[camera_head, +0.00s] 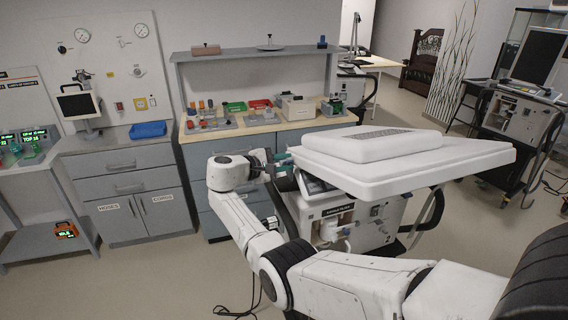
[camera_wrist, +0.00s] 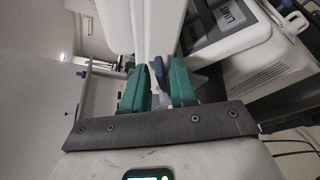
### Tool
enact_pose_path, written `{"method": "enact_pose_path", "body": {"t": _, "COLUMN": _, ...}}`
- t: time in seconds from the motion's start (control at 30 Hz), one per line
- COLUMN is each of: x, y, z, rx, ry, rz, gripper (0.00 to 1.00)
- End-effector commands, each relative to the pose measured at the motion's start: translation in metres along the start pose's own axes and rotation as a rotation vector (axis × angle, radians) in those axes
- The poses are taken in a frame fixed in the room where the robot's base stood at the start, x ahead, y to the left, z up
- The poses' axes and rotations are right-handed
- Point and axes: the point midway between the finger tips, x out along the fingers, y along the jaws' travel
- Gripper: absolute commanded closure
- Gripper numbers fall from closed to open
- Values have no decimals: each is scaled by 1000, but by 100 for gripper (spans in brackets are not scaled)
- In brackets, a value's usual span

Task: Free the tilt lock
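A ventilator cart (camera_head: 345,222) stands in front of me with a wide white top panel (camera_head: 470,165) above its screen. In the wrist view a small blue lever (camera_wrist: 158,70), likely the tilt lock, sits below the white panel edge (camera_wrist: 158,25). My gripper (camera_head: 284,160) is at the left edge of the panel. The lever is hidden in the head view.
A grey bench (camera_head: 262,126) with small parts and trays stands behind the cart. A grey cabinet (camera_head: 130,180) with a blue tray (camera_head: 148,130) is at left. Another ventilator cart (camera_head: 515,125) stands at right. Open floor lies in front of the cabinets. A cable lies on the floor.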

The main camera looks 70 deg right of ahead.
Motion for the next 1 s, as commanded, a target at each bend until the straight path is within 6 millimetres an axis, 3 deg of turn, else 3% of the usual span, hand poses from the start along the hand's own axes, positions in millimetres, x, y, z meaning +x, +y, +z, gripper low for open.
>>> {"method": "enact_pose_path", "body": {"t": 0.43, "x": -8, "y": -1, "z": -1, "rx": 1, "ry": 1, "rz": 0, "gripper": 65}}
{"method": "enact_pose_path", "body": {"t": 0.8, "x": -75, "y": -2, "z": -2, "rx": 1, "ry": 2, "rz": 1, "gripper": 65}}
{"method": "enact_pose_path", "body": {"t": 1.0, "x": -101, "y": -1, "z": -2, "rx": 1, "ry": 1, "rz": 1, "gripper": 65}}
